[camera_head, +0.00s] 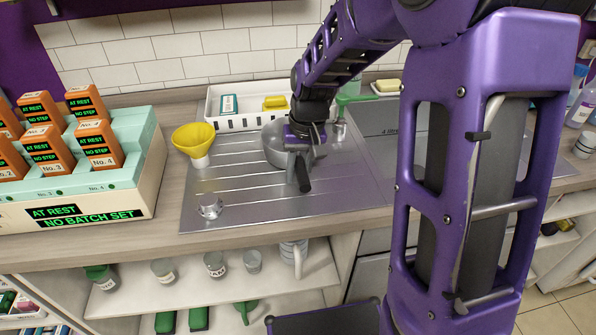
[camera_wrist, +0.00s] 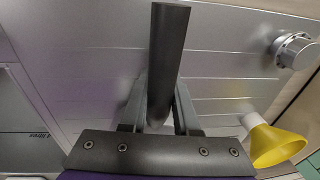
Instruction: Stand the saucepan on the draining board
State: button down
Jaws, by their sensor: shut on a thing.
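The grey metal saucepan (camera_head: 276,150) is over the ridged steel draining board (camera_head: 245,202) in the head view, near its back edge. My gripper (camera_head: 301,152) is shut on its dark handle (camera_head: 304,176), which points toward the front. In the wrist view the handle (camera_wrist: 168,50) runs between the two fingers of my gripper (camera_wrist: 158,108); the pan's bowl is hidden there.
A yellow funnel (camera_head: 194,140) stands at the board's back left and a small metal piece (camera_head: 210,208) at its front left. A white basket (camera_head: 238,123) is behind. The board's front middle is clear. A case of orange modules (camera_head: 140,180) is left.

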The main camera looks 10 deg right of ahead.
jog(key=shift+f+b, duration=0.4)
jog(key=shift+f, duration=0.15)
jog(key=c, duration=0.6)
grip_release()
jog(key=r+p, duration=0.1)
jog(key=r, duration=0.4)
jog(key=d+r, duration=0.1)
jog(key=r, duration=0.5)
jog(key=s+d+r+p, duration=0.1)
jog(key=r, duration=0.5)
jog(key=shift+r+p, duration=0.2)
jog(key=shift+p, duration=0.1)
